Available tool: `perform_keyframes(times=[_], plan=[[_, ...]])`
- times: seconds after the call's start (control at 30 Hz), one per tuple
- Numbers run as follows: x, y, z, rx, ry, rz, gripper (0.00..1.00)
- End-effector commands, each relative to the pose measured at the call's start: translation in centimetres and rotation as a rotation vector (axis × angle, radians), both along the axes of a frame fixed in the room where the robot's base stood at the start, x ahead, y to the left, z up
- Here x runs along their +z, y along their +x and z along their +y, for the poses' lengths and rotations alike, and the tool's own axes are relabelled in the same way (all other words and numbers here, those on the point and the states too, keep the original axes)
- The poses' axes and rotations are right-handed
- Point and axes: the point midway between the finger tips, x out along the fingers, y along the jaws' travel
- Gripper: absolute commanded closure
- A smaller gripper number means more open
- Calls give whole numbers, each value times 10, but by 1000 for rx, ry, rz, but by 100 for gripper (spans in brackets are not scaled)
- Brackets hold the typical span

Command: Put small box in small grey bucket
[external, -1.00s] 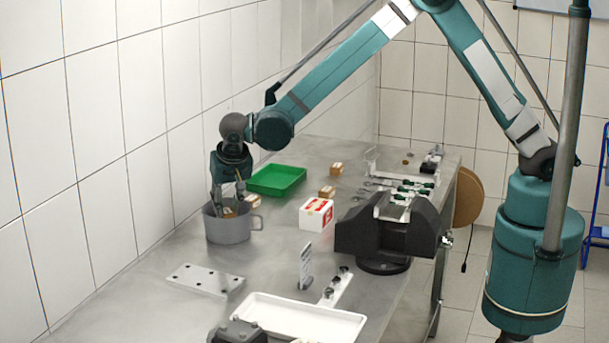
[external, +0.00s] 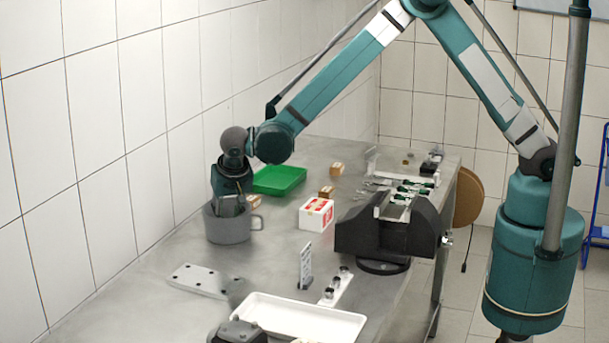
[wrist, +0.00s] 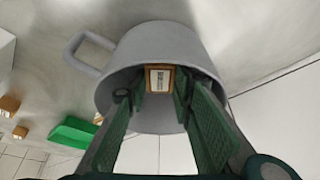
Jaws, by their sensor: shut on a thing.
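The small grey bucket (external: 229,228) stands on the metal table near the wall, with its handle to the right; it fills the middle of the wrist view (wrist: 125,62). My gripper (external: 229,206) reaches down into the bucket's mouth in the external view, its fingertips hidden by the wall. In the wrist view my gripper (wrist: 160,85) is shut on a small box (wrist: 160,78), brown with a pale label, between its fingertips within the bucket's opening. Whether the box touches the bucket's bottom I cannot tell.
A green tray (external: 279,180) lies behind the bucket. Other small boxes (external: 326,192) are scattered nearby. A white-and-red box (external: 316,213) and a black vise (external: 385,232) stand to the right. A drilled plate (external: 199,281) and white tray (external: 305,323) lie in front.

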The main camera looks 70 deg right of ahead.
Motion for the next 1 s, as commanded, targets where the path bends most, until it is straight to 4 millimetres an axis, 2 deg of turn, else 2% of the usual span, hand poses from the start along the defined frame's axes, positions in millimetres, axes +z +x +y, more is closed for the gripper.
perform_keyframes(times=[0.23,0.27,0.3,0.77,1.0], plan=[[-4,0,0,0,0,0,88],[-4,0,0,0,0,0,75],[-3,0,0,0,0,0,70],[-1,0,0,0,0,0,70],[13,-3,4,0,0,0,70]])
